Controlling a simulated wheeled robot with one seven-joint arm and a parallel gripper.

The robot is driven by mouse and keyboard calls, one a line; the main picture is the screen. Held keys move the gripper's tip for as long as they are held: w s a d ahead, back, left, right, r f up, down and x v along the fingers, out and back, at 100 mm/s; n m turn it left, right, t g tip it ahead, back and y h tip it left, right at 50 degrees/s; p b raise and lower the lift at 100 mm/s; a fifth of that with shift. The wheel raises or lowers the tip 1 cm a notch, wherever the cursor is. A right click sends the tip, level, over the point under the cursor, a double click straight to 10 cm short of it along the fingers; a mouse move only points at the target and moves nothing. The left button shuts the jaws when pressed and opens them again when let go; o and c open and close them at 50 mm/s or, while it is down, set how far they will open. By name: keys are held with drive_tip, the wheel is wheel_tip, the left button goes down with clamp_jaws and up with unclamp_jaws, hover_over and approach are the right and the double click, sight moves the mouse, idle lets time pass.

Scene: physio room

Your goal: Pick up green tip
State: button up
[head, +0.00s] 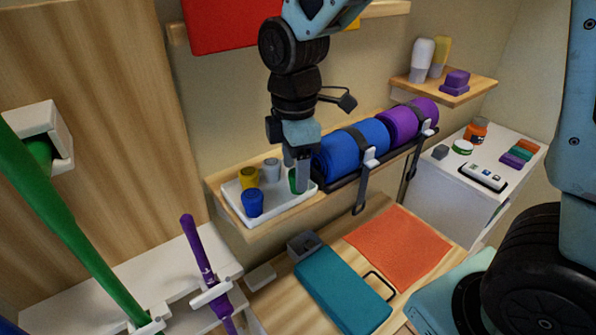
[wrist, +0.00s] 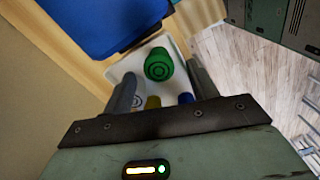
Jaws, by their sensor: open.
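The green tip (head: 293,181) stands in a white tray on a wooden shelf, partly hidden behind my gripper in the head view. In the wrist view the green tip (wrist: 158,64) shows its round ringed top between my fingers, nearer the far end of the gap. My gripper (head: 303,180) points down over the right end of the tray. In the wrist view its two fingers (wrist: 160,82) are apart, one on each side of the green tip, and hold nothing. I cannot tell whether a finger touches it.
The white tray (head: 279,208) also holds a yellow tip (head: 249,178), a blue tip (head: 252,203) and a grey tip (head: 271,169). A rolled blue mat (head: 335,157) lies close on the right of my gripper. A teal case (head: 343,290) lies below.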

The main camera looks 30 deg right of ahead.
drive_tip(key=shift+f, duration=0.5)
drive_tip(key=c, duration=1.1)
drive_tip(key=shift+r, duration=0.15)
wheel_tip(320, 180, up, 10)
drive_tip(key=shift+f+b, duration=0.1)
drive_tip(key=shift+b, duration=1.1)
